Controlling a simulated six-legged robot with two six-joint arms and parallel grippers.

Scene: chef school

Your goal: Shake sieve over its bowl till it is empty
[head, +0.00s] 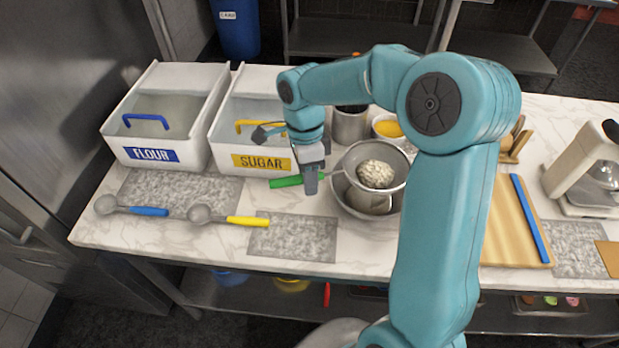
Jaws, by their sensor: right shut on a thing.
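The sieve (396,165) is a round mesh sieve with a green handle (286,182). It holds a pale, lumpy heap (376,174) and sits over a metal bowl (347,203). My right gripper (311,180) is shut on the green handle, left of the bowl. Part of the bowl's right side is hidden behind my right arm. My left gripper is not in view.
Flour (112,142) and sugar (222,150) bins stand at the back left. Blue-handled (150,211) and yellow-handled (248,221) scoops lie in front. A metal pot (349,126) and yellow-filled bowl (388,128) stand behind the sieve. A cutting board (508,225) lies right.

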